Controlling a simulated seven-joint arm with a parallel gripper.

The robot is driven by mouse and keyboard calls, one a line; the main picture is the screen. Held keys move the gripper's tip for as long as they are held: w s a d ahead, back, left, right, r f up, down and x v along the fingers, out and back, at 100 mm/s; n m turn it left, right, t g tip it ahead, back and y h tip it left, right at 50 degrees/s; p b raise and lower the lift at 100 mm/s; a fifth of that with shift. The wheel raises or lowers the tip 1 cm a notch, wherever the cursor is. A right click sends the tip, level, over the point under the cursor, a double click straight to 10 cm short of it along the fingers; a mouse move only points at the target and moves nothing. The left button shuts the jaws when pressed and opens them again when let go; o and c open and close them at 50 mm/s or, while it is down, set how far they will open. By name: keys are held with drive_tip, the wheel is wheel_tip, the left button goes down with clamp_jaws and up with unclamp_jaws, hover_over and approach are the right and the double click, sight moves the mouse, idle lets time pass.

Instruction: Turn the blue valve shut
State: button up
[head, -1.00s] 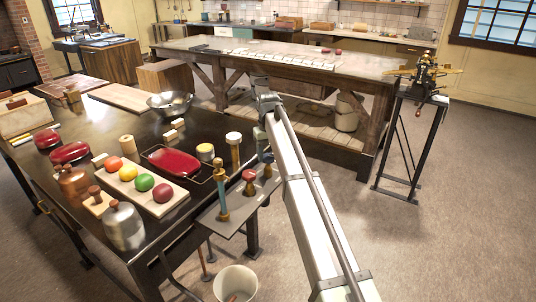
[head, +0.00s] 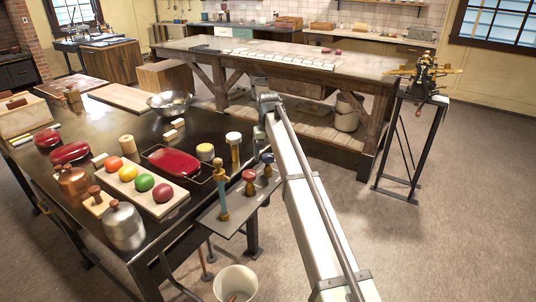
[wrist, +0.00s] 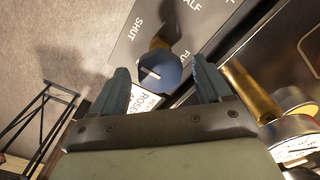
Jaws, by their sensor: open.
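The blue valve (wrist: 158,74) is a round knob with a short white line on its face, on a brass stem. It stands over a grey plate (wrist: 150,22) lettered SHUT, HALF and FULL; I cannot tell which word the line points to. My gripper (wrist: 160,66) is open, with one blue-grey finger on each side of the knob in the wrist view. I see no clear contact. In the head view the blue valve (head: 267,158) shows at the right end of the valve shelf, beside my arm, and the gripper is not clear there.
A red valve (head: 249,176) and a tall teal-handled post (head: 221,192) stand left of the blue one. A dark bench (head: 110,112) with food and pans lies left. A white bucket (head: 236,283) is below. A brass post (wrist: 250,90) stands close right of the gripper.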

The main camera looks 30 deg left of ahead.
sight(268, 155)
drive_tip(key=shift+r, duration=0.1)
wheel_tip(268, 155, up, 14)
drive_tip(key=shift+f, duration=0.2)
idle(0.4)
idle(0.4)
